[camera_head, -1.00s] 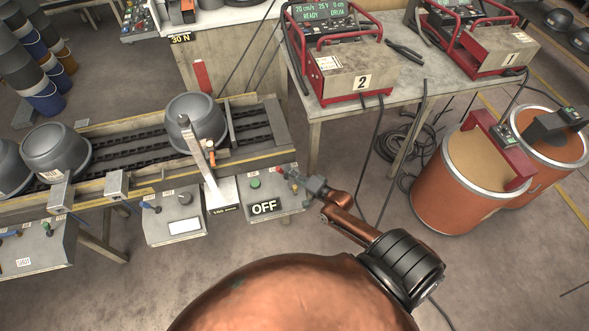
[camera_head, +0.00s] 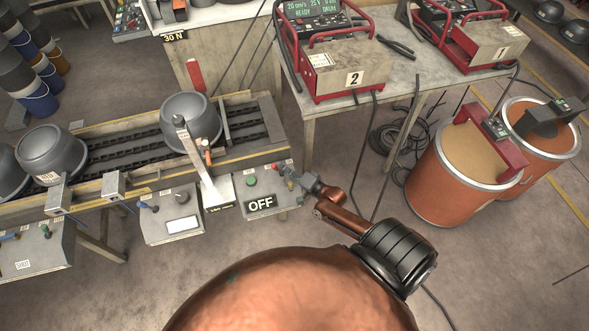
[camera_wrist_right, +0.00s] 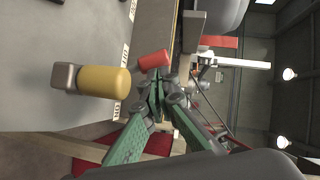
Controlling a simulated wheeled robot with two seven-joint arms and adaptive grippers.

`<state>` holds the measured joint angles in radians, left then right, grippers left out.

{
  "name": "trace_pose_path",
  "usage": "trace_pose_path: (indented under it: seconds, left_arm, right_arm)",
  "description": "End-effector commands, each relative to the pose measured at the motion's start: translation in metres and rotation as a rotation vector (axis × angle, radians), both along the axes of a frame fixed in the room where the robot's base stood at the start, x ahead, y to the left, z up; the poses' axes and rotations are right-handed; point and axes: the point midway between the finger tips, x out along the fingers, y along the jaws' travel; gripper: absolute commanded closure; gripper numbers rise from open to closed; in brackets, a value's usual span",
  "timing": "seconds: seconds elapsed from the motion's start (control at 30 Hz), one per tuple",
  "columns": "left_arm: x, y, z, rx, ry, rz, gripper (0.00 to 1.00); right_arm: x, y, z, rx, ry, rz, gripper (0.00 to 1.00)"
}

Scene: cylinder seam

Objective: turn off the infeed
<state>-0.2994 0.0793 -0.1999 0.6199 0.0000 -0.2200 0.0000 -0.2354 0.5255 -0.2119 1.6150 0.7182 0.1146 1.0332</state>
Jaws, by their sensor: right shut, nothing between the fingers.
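The control box with the OFF label (camera_head: 261,202) hangs on the front side of the conveyor (camera_head: 140,160), at its right end. It carries a green button (camera_head: 251,181) and a red control (camera_head: 275,168). My right gripper (camera_head: 293,174) is shut and empty at the right side of this box. In the wrist view, the green fingers of my right gripper (camera_wrist_right: 157,80) point at a red cylinder-shaped knob (camera_wrist_right: 153,60), close to or touching it; I cannot tell which. A yellow knob (camera_wrist_right: 103,82) on a metal stem stands beside them. My left gripper is not in view.
Grey pots (camera_head: 191,119) sit on the conveyor. A lever (camera_head: 195,150) rises left of the OFF label. Another control box (camera_head: 172,216) hangs further left. A table (camera_head: 330,112) with red-framed machines stands behind, and orange drums (camera_head: 450,175) stand at right.

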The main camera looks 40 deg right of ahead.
Motion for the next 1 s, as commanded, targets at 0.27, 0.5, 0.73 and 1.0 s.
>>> trace_pose_path:
  seconds: [0.27,0.5,0.73,1.0]
  left_arm:
    - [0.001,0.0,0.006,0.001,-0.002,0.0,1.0]
    - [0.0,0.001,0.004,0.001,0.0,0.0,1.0]
    - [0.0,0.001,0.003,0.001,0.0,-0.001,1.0]
    - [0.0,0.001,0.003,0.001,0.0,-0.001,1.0]
  right_arm:
    - [-0.02,-0.025,0.017,-0.002,0.004,0.008,1.0]
    - [-0.072,-0.03,0.029,-0.001,0.002,0.008,1.0]
    - [-0.101,-0.033,0.037,-0.002,0.001,0.008,1.0]
    - [-0.108,-0.033,0.039,0.0,0.0,0.008,1.0]
